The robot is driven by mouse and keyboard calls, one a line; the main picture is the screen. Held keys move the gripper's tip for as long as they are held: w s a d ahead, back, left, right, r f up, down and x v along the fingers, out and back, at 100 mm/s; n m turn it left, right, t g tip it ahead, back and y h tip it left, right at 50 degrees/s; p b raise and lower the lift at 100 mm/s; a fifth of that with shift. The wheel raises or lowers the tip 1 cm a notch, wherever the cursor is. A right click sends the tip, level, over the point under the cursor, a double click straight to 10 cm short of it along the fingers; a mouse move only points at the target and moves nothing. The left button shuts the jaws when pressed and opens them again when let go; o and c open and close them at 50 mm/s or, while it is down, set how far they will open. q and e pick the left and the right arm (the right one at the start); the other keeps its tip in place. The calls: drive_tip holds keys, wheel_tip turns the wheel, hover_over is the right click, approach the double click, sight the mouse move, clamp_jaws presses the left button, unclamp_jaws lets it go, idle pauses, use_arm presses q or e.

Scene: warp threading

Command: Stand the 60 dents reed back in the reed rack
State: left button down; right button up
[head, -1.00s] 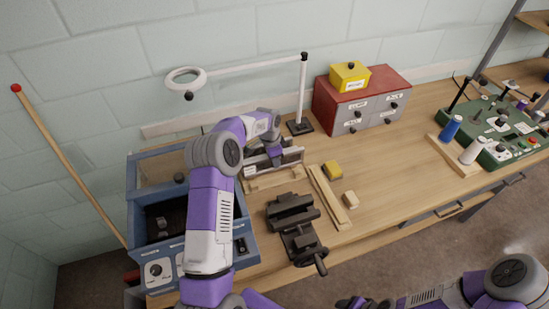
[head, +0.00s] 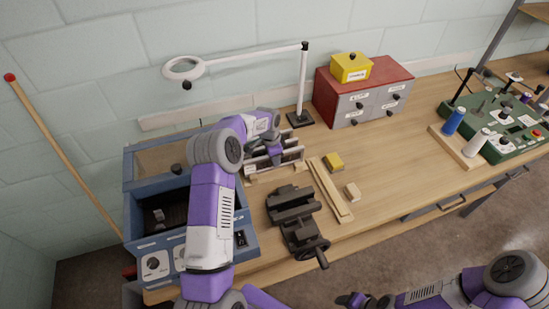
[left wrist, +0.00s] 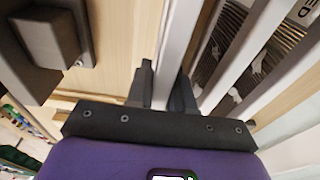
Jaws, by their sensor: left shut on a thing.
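My left gripper (head: 276,152) is over the reed rack (head: 262,177) on the bench, beside the blue box. In the left wrist view its fingers (left wrist: 162,92) are shut on a pale grey bar, the reed (left wrist: 178,40). Next to it on the right in that view is another framed reed with fine dents (left wrist: 222,45). The arm and gripper hide part of the rack in the head view. I cannot tell if the held reed is fully seated in a slot. Part of my right gripper (head: 356,300) shows at the bottom edge; its jaws are unclear.
A dark vise (head: 297,222) stands in front of the rack. Wooden strips (head: 330,188), a yellow block (head: 333,161) and a pale block (head: 352,191) lie right of it. A lamp post (head: 301,85) and red drawer cabinet (head: 365,92) stand behind.

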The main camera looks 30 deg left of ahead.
use_arm(q)
drive_tip(key=shift+f+b, duration=0.35)
drive_tip(key=shift+f, duration=0.05)
drive_tip(key=c, duration=0.9)
unclamp_jaws()
drive_tip(key=r, duration=0.7)
drive_tip(key=shift+s+a+r, duration=0.25)
drive_tip(key=shift+s+a, duration=0.05)
drive_tip(key=shift+s, duration=0.05)
